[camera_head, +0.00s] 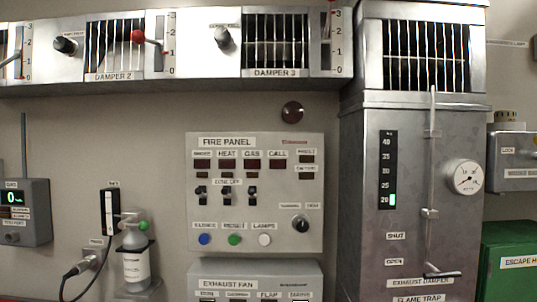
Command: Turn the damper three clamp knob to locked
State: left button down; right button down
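The damper three clamp knob (222,39) is a grey knob on the metal duct face, left of the damper 3 grille (275,40). A small label (226,25) sits just above it, too small to read. Which way the knob points is hard to tell. The "DAMPER 3" label (275,73) is under the grille. Neither of my grippers is in view.
A similar black knob (66,45) sits left of the damper 2 grille (115,45), whose red-balled lever (138,36) sticks out. Below are the fire panel (255,190) and a small cylinder (135,262). A tall metal housing (410,200) stands right.

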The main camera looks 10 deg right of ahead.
aim_at(223, 36)
jog(key=u, duration=0.65)
jog(key=k, duration=1)
jog(key=z, duration=0.9)
jog(key=i, duration=0.5)
jog(key=z, duration=0.05)
